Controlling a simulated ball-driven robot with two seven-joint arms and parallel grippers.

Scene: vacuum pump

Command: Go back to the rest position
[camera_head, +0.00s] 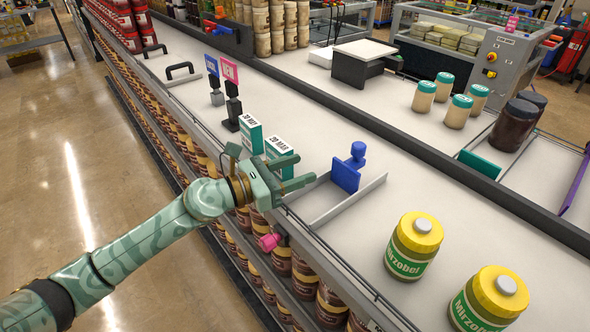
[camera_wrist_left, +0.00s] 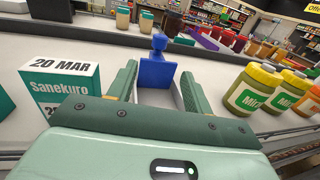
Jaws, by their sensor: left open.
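My left gripper (camera_head: 304,170) reaches over the shelf's front edge from the left with its two green fingers apart and nothing between them. In the left wrist view, the gripper (camera_wrist_left: 157,78) points at a blue upright pusher with a knob (camera_wrist_left: 156,70), which stands beyond the fingertips. In the head view the blue pusher (camera_head: 347,174) stands in a low grey frame (camera_head: 350,206), apart from the fingers. My right gripper is not in view.
White-and-green date boxes (camera_head: 280,152) stand close beside the left gripper. Two yellow-lidded jars (camera_head: 414,246) stand on the white shelf to the right. A pink knob (camera_head: 268,242) sticks out below. Label holders (camera_head: 231,90) stand farther back. The aisle floor (camera_head: 60,170) is clear.

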